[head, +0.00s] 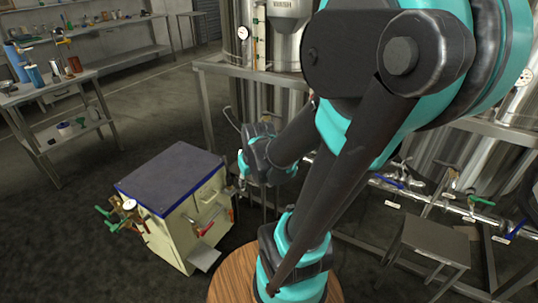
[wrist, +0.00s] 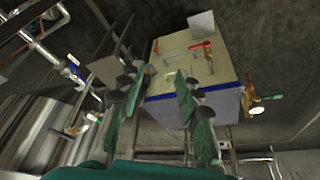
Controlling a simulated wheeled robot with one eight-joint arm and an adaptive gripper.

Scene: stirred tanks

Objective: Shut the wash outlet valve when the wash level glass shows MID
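The wash tank (head: 288,8), whose label is only partly readable, stands at the top behind my arm. A narrow level glass (head: 261,35) is beside it; its level and MID mark are too small to read. The wash outlet valve cannot be made out; my arm hides much of the area below the tank. My gripper (wrist: 158,78) is open and empty in the wrist view, with its green-padded fingers apart. In the head view it is near the cabinet's right side, partly hidden by my wrist.
A cream cabinet (head: 172,238) with a blue-edged top (head: 172,175) and a red handle (head: 204,230) stands at lower left. Blue-handled (head: 386,181) and green-handled (head: 482,200) valves line the right pipework. A grey step (head: 435,238) is below. Open floor lies left.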

